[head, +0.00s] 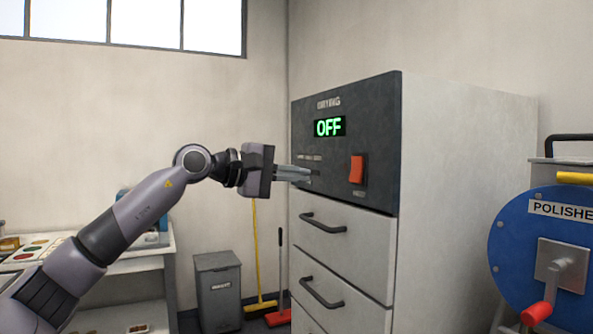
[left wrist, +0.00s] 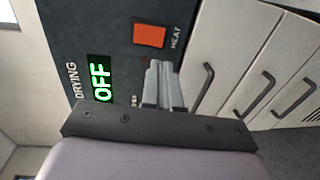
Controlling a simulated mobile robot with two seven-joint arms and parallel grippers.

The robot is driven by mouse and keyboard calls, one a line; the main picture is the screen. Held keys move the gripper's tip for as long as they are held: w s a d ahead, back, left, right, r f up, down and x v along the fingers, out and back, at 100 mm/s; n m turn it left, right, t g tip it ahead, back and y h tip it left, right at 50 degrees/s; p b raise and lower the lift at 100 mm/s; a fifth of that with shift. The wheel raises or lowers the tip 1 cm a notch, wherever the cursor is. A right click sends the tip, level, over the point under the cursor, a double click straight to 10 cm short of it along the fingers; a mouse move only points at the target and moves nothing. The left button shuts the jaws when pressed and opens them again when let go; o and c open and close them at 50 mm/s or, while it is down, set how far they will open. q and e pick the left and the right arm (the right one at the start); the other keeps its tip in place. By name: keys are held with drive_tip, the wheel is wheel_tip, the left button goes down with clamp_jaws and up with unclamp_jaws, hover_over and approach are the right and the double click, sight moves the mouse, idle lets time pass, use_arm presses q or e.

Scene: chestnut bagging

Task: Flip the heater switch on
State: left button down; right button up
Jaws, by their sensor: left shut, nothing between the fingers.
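The heater switch (head: 357,169) is an orange-red rocker on the dark control panel (head: 378,112) of a pale drying cabinet. It also shows in the left wrist view (left wrist: 149,35), beside the label HEAT. The green display (head: 329,126) above it reads OFF. My left gripper (head: 308,174) is shut and empty, its fingers pointing at the panel to the left of the switch. In the left wrist view its fingertips (left wrist: 158,66) lie just short of the switch in the picture. I cannot tell whether they touch the panel. My right gripper is not in view.
Drawers with dark handles (head: 323,224) lie below the panel. A blue polisher drum (head: 520,235) stands at the right. A workbench (head: 150,262) is further left.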

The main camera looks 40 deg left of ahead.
sight(354, 180)
use_arm(q)
drive_tip(key=p+x, duration=0.3)
drive_tip(key=x, duration=0.7)
drive_tip(key=shift+w+d, duration=0.15)
drive_tip(key=shift+w, duration=0.2)
drive_tip(key=shift+w+d+f+b, duration=0.15)
drive_tip(key=shift+f+b, duration=0.1)
drive_tip(key=shift+b, duration=0.25)
drive_tip(key=shift+w+t+b, duration=0.1)
drive_tip(key=shift+t+b, duration=0.2)
drive_tip(key=shift+b, duration=0.05)
drive_tip(key=shift+r, duration=0.15)
